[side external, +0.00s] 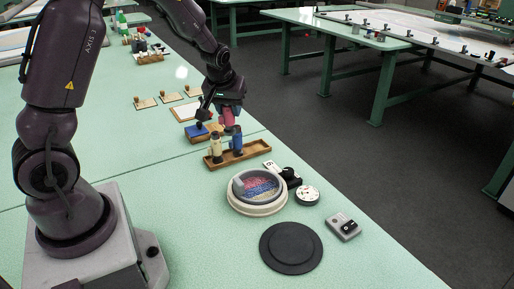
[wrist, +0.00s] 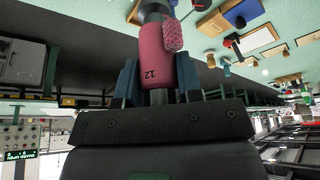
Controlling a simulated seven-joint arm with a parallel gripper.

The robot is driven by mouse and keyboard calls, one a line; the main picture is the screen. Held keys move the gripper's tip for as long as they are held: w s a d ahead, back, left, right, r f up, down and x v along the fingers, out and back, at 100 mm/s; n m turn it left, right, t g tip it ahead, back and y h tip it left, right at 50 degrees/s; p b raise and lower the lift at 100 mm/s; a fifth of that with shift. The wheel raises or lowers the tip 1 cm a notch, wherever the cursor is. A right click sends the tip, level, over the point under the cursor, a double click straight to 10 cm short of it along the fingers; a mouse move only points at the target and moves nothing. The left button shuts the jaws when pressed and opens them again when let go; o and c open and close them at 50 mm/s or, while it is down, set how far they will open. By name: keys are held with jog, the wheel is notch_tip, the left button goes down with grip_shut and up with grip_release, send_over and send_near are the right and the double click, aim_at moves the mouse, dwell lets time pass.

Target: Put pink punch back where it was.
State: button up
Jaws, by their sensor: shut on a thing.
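My gripper (side external: 228,104) is shut on the pink punch (side external: 227,116) and holds it above the wooden tray (side external: 251,154). In the wrist view the pink punch (wrist: 155,57) sits between the two blue fingers, with "12" on its body and a textured pink pad on its side. A cream punch (side external: 215,147) and a blue punch (side external: 237,140) stand upright in the tray. The pink punch is just above and behind the blue one in the picture; the exact gap cannot be told.
A blue-topped block (side external: 196,131) lies just behind the tray. In front are a round hoop with red and blue tufting (side external: 258,188), a pincushion (side external: 307,195), a grey box (side external: 344,227) and a black disc (side external: 291,248). Stamped cards (side external: 168,97) lie farther back.

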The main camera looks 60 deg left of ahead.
jog(key=shift+w+a+f, duration=1.1)
jog(key=shift+w+f, duration=0.95)
jog(key=shift+f, duration=0.1)
jog(key=shift+w+a+f, duration=1.05)
jog(key=shift+w+f, duration=1)
jog(key=shift+f, duration=0.15)
jog(key=shift+w+a+f, duration=1.1)
jog(key=shift+w+f, duration=0.95)
jog(key=shift+f, duration=0.1)
jog(key=shift+f, duration=0.1)
jog(key=o, duration=0.8)
jog(key=shift+f, duration=0.1)
jog(key=shift+o, duration=0.2)
